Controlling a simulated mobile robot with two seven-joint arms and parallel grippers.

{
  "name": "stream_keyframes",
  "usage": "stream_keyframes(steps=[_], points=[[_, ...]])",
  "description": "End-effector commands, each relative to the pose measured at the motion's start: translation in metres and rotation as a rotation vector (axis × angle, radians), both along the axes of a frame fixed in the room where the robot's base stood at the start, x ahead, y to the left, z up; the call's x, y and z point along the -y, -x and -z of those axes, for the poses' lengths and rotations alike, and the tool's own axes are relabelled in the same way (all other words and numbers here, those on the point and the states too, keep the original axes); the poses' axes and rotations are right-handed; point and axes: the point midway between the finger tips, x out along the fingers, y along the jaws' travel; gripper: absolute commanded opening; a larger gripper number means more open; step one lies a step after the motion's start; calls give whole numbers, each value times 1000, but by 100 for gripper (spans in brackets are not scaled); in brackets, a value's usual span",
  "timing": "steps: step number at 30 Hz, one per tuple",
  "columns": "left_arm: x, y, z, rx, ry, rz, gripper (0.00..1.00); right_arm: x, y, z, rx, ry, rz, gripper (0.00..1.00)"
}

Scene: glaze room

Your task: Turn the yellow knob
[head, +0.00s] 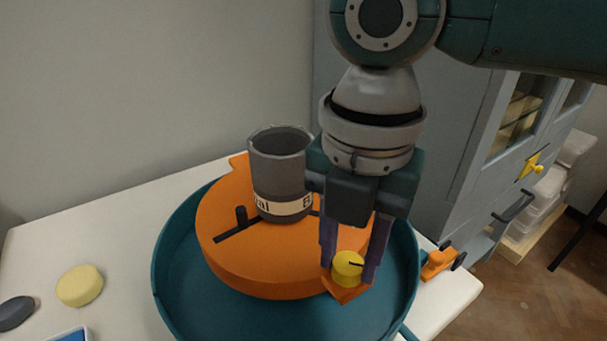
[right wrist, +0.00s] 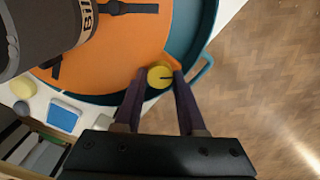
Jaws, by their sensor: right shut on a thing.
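The yellow knob (head: 348,264) is a short round cap with a dark pointer line, on a small orange tab at the front right edge of an orange round wheel (head: 260,272). In the head view my right gripper (head: 348,270) points down with a finger on either side of the knob and is shut on it. The right wrist view also shows the knob (right wrist: 160,76) between the two fingertips, its dark line pointing right. My left gripper is in neither view.
A grey labelled pot (head: 280,175) stands on the wheel, inside a teal basin (head: 171,290) on a white table (head: 45,250). A yellow round piece (head: 80,286) and a dark oval piece (head: 16,313) lie at left. A grey cabinet (head: 450,130) stands behind at right.

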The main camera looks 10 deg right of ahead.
Motion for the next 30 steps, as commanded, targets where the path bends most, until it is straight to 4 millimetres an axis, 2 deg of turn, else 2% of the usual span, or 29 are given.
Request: stream_keyframes(steps=[8,14,20,30], points=[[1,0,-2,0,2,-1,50,0,0,-1,0,0,6,0],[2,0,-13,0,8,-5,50,0,0,-3,-1,1,59,0],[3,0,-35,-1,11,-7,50,0,0,-6,-3,2,186,0],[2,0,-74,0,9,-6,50,0,1,-5,-4,3,501,0]])
